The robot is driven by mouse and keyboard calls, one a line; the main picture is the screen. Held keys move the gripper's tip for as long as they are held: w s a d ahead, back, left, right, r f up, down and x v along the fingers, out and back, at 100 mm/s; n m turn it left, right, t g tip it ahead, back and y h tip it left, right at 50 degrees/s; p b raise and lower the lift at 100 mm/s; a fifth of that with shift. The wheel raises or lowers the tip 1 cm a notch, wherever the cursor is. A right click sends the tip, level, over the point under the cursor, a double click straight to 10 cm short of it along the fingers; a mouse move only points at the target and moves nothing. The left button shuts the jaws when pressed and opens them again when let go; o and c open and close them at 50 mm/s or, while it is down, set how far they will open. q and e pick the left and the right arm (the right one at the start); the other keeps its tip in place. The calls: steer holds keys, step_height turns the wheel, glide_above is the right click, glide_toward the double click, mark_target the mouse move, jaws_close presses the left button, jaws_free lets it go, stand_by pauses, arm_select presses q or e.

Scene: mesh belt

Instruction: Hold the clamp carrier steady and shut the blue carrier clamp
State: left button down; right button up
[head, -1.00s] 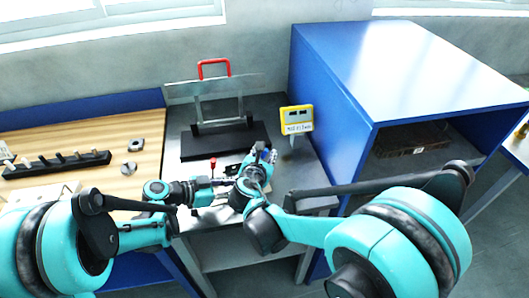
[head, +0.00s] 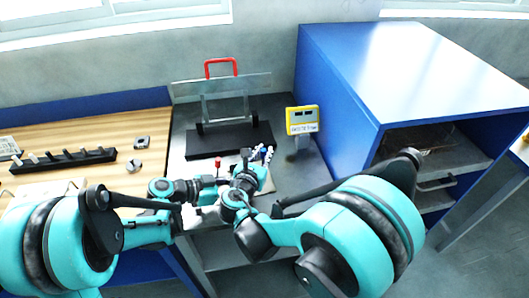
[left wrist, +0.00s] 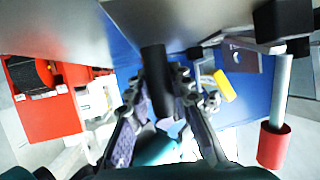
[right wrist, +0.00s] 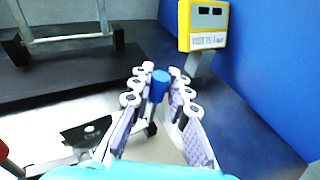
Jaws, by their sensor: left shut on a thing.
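The clamp carrier is a low metal plate (right wrist: 75,165) at the bench's front edge, partly hidden by my arms. The blue carrier clamp's blue tip (right wrist: 158,82) stands upright between the fingers of my right gripper (right wrist: 158,76), which are apart with a gap visible around the tip. In the head view my right gripper (head: 262,154) is at the carrier's right side. My left gripper (left wrist: 168,75) is shut on a black bar (left wrist: 155,78) that appears to belong to the carrier. A red-handled clamp shows in the left wrist view (left wrist: 272,146).
A black base with a mesh frame and red handle (head: 221,61) stands behind the carrier. A yellow display (head: 302,120) stands at the right, close to the blue cabinet (head: 335,100). A wooden table with a black peg rack (head: 62,161) is at left.

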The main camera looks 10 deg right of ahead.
steer(key=shift+o, duration=1.2)
steer(key=v, duration=1.2)
arm_select(q)
steer(key=c, duration=1.3)
jaws_free()
